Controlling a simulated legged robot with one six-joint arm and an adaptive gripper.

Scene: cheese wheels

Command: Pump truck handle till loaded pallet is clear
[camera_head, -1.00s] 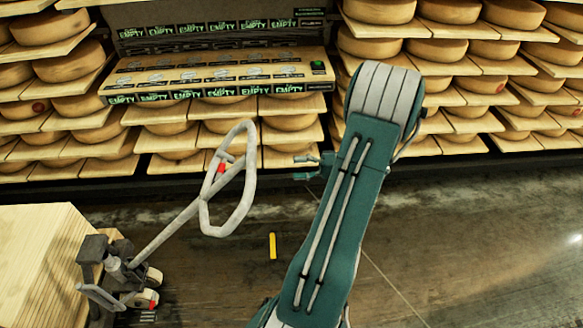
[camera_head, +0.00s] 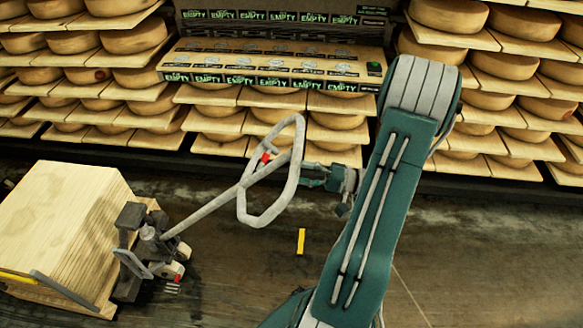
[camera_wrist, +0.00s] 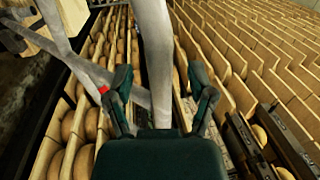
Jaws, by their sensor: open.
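The pallet truck (camera_head: 150,245) stands at the left with its long grey handle tilted up to the right, ending in a closed loop (camera_head: 270,215) with a red lever (camera_head: 266,157). My gripper (camera_head: 303,176) is at the right side of the loop, pointing left. In the wrist view my gripper (camera_wrist: 162,75) is open, with a grey loop bar (camera_wrist: 156,45) running between its fingers. I cannot tell whether they touch it.
Shelves of cheese wheels (camera_head: 500,65) line the back and right. A sloped panel with green EMPTY labels (camera_head: 270,62) is mounted on the shelf behind the handle. A yellow floor mark (camera_head: 301,241) lies below the loop. The dark floor around it is clear.

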